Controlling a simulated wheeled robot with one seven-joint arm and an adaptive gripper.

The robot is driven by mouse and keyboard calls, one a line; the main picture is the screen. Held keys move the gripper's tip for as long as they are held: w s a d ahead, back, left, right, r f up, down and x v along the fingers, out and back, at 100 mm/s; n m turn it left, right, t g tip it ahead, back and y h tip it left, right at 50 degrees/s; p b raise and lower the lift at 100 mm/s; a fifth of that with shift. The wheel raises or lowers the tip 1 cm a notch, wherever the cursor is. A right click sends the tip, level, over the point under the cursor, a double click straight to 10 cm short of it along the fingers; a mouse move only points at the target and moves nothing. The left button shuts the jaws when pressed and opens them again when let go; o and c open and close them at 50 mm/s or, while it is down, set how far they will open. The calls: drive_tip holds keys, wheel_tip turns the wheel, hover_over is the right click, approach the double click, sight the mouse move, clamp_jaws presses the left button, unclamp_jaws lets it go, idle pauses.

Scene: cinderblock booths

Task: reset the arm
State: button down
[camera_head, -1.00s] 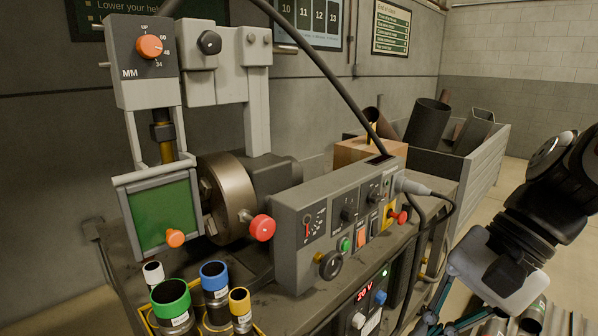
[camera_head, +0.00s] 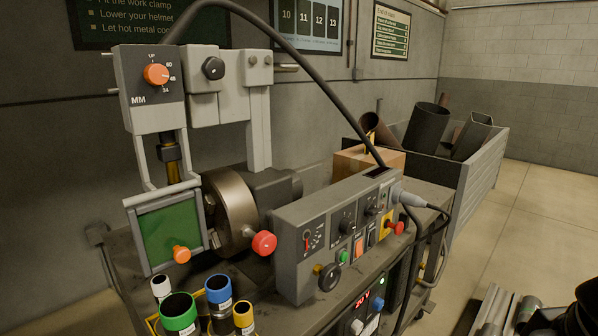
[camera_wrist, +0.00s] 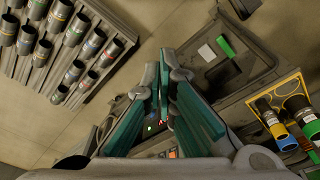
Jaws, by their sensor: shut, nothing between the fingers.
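My gripper (camera_wrist: 161,92) shows in the wrist view with its two teal-lined fingers close together and nothing held between them. It hangs above the floor and the lower front of the machine bench. In the head view the gripper is out of frame; only a dark piece of my arm shows at the lower right corner. The welding machine's control box (camera_head: 345,235), with knobs and coloured buttons, stands on the bench. The round chuck (camera_head: 230,211) and green shield (camera_head: 170,233) are to its left.
Pipe pieces with green, blue and yellow collars (camera_head: 179,312) stand in a yellow-edged holder at the front left. A grey bin (camera_head: 484,180) of scrap pipes stands behind. A rack of collared pipes (camera_wrist: 70,45) is at upper left in the wrist view. Floor (camera_head: 520,215) is open at right.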

wheel_tip(320, 180, up, 16)
drive_tip(key=t+p, duration=0.2)
drive_tip(key=p, duration=1.2)
drive_tip(key=shift+s+a+r+t, duration=0.2)
drive_tip(key=shift+s+t, duration=0.1)
